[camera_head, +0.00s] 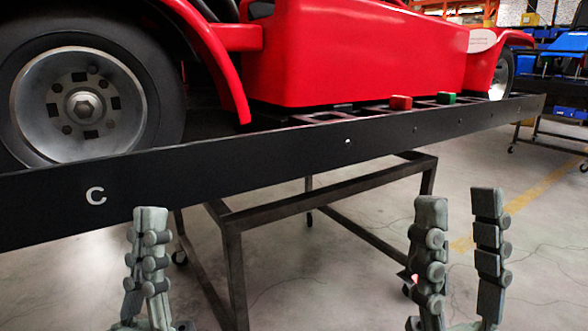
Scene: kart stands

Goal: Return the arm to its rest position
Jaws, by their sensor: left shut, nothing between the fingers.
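My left gripper (150,215) is at the lower left, pointing up, with its fingers together and nothing between them. It is in front of and below the black rail marked C. My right gripper (460,198) is at the lower right, pointing up. Its two fingers stand wide apart, with only floor showing between them. Neither gripper appears to touch the stand. The arms behind the grippers are out of the picture.
A red kart (360,55) with a large wheel (85,105) sits on a stand with a black side rail (250,150) and metal legs (235,270). Open floor (350,275) lies between my grippers.

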